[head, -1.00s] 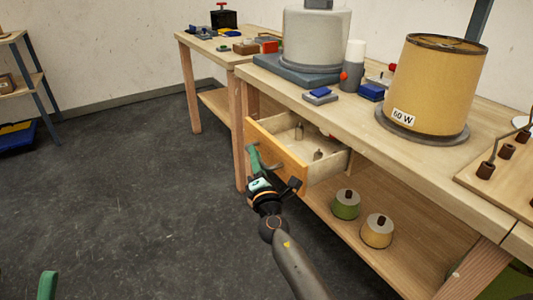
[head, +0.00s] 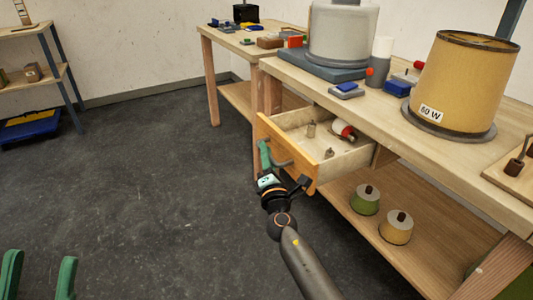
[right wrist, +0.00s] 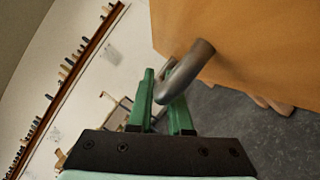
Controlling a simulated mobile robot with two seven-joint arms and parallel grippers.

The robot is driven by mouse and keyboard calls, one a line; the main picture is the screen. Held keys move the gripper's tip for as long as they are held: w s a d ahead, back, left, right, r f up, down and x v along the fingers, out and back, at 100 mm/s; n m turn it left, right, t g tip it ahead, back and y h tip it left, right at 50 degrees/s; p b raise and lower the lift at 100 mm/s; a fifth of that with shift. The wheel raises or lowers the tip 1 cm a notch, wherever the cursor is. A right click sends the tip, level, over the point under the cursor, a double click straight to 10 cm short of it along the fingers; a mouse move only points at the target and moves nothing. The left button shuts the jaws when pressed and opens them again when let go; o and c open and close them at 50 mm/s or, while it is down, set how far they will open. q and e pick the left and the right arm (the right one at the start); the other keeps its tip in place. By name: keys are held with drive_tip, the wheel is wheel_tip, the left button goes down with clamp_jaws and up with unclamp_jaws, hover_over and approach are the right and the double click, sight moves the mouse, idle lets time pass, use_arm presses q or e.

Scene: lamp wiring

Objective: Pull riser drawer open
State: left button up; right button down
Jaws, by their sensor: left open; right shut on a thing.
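The drawer's orange-brown front (head: 301,172) stands out from under the workbench top, and its pale inside (head: 345,160) is in plain view in the head view. My right gripper (head: 265,156) is at the outer face of the drawer front, shut on its grey bar handle (head: 281,163). In the right wrist view the green fingers (right wrist: 160,103) are around the curved handle (right wrist: 186,70), beside the drawer front (right wrist: 250,45). My left gripper (head: 38,276) shows at the bottom left of the head view, with its green fingers apart and empty.
Inside the drawer lie a red-and-white piece (head: 343,129) and small metal parts (head: 311,129). A tan lampshade (head: 465,85) and a grey drum (head: 345,38) stand on the workbench. Two round weights (head: 365,200) sit on the lower shelf. The floor left of the drawer is clear.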

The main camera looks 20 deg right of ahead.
drive_tip(key=c, duration=0.8)
unclamp_jaws()
drive_tip(key=shift+c, duration=0.2)
drive_tip(key=shift+s, duration=0.1)
drive_tip(key=v, duration=1.2)
drive_tip(key=shift+s+a, duration=0.15)
drive_tip(key=shift+s, duration=0.05)
